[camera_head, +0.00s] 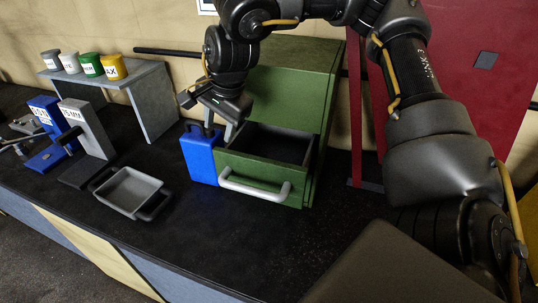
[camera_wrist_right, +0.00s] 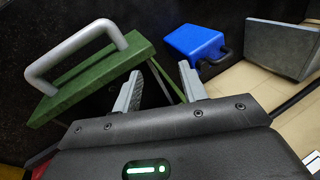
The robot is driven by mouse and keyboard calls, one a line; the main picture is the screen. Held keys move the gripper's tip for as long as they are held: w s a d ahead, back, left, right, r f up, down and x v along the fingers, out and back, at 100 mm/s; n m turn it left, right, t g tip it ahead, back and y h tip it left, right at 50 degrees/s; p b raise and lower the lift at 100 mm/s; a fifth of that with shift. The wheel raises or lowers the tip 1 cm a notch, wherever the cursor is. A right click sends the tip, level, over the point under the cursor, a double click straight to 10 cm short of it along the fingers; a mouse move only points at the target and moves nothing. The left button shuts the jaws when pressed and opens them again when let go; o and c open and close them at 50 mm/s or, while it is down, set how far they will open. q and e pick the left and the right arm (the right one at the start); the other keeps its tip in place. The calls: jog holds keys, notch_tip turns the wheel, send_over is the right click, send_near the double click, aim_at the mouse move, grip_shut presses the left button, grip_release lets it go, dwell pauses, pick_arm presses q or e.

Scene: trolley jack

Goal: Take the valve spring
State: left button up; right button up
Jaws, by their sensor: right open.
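No valve spring can be made out in either view. The green cabinet (camera_head: 287,95) has its drawer (camera_head: 255,172) pulled out, with a grey bar handle (camera_head: 250,188) on its front. The part of the dark drawer interior that shows looks empty; the near bottom is hidden behind the front. My right gripper (camera_head: 218,124) is above the drawer's left side, close to the blue can. Its two grey fingers are apart in the wrist view (camera_wrist_right: 162,88), with nothing seen between them. My left gripper is not in view.
A blue can (camera_head: 201,157) stands against the drawer's left side. A grey tray (camera_head: 130,191) with dark handles lies left on the black bench. Behind are blue and grey stands (camera_head: 92,130) and a grey shelf (camera_head: 150,98) with several labelled cups. The front bench is clear.

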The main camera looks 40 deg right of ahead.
jog(key=s+d+f+n+g, duration=0.1)
jog(key=s+d+f, duration=0.1)
jog(key=f, duration=0.1)
jog(key=s+d+f+n+g+h+p, duration=0.1)
jog(key=s+d+f, duration=0.1)
jog(key=d, duration=0.1)
jog(key=s+d+f+n+g+h, duration=0.1)
jog(key=s+d+f, duration=0.1)
jog(key=d+f, duration=0.1)
jog(key=shift+f, duration=0.3)
jog(key=shift+s+d+f+p, duration=0.1)
jog(key=shift+s+f+p, duration=0.1)
jog(key=shift+p, duration=0.4)
jog(key=f, duration=0.1)
jog(key=f+p, duration=0.1)
jog(key=f, duration=0.1)
jog(key=d+f+p, duration=0.1)
jog(key=shift+w+f, duration=0.25)
jog(key=shift+f, duration=0.1)
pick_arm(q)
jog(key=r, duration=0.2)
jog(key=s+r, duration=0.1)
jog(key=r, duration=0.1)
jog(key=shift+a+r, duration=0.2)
pick_arm(e)
jog(key=shift+a, duration=0.1)
jog(key=shift+c, duration=1.1)
grip_shut()
